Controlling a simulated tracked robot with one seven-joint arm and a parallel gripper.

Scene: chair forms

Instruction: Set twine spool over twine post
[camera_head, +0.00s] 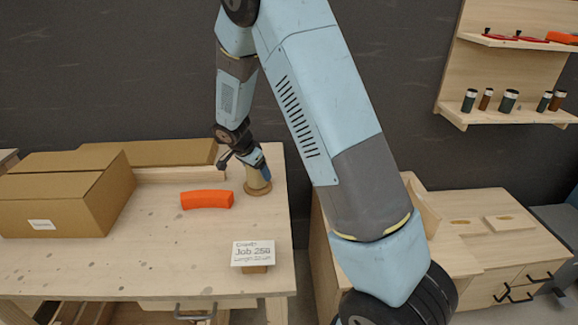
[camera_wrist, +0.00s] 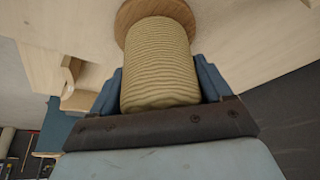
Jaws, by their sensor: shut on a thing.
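The twine spool (camera_wrist: 160,65) is wound with tan twine and has a round wooden flange (camera_wrist: 150,10) at its far end. My gripper (camera_wrist: 160,80) is shut on it, with one blue finger on each side. In the head view the spool (camera_head: 258,187) is at the right rear of the workbench, below my gripper (camera_head: 264,172), roughly upright with its flange down. I cannot tell whether the flange touches the bench top. I cannot make out the twine post for certain; a thin upright shape (camera_head: 225,174) shows just left of the spool.
On the workbench (camera_head: 150,260), an orange object (camera_head: 207,200) lies left of the spool. A cardboard box (camera_head: 65,195) stands farther left. A job card (camera_head: 252,254) stands at the front right. A wall shelf (camera_head: 510,115) and a drawer cabinet (camera_head: 480,265) are to the right.

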